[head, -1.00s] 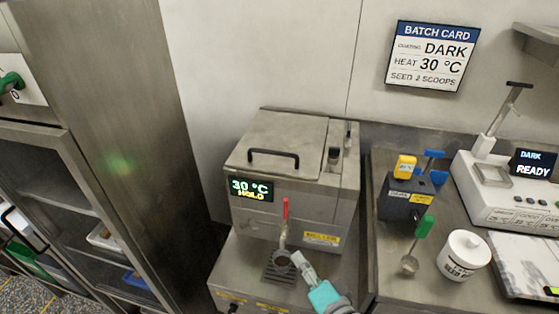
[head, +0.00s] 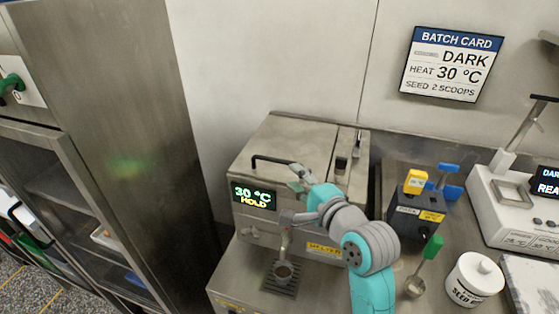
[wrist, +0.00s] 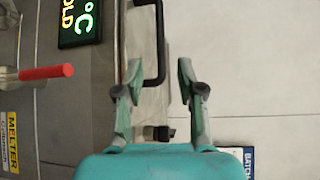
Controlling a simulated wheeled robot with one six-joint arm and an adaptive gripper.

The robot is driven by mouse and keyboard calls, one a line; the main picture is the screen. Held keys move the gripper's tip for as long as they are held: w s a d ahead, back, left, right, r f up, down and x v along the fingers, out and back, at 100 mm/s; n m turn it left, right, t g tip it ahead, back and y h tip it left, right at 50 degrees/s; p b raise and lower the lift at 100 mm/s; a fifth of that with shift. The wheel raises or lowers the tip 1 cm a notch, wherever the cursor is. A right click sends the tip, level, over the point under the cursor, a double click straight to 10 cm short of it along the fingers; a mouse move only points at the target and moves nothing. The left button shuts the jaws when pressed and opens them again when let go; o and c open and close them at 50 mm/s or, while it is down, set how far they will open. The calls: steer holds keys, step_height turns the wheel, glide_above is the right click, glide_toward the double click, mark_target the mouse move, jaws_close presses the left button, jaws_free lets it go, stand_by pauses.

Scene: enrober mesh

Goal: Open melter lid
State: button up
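The melter (head: 245,225) stands against the wall with its steel lid (head: 285,138) closed flat on top. A black bar handle (head: 262,158) is on the lid and also shows in the wrist view (wrist: 160,45). My gripper (head: 299,177) is at the handle's right end in the head view. In the wrist view its two green fingers (wrist: 159,68) are apart, and the bar runs into the gap between them, nearer the left finger. I cannot tell whether a finger touches it. The gripper hides the handle's right end in the head view.
The melter display (head: 253,195) reads 30 °C HOLD. To the right are a dark box (head: 415,218), a green-handled scoop (head: 432,247) and a white seed jar (head: 474,280).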

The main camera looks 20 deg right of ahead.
mark_target(280, 163)
steer(key=x, duration=0.9)
steer(key=shift+w+a, duration=0.1)
steer(key=shift+w, duration=0.2)
jaws_close()
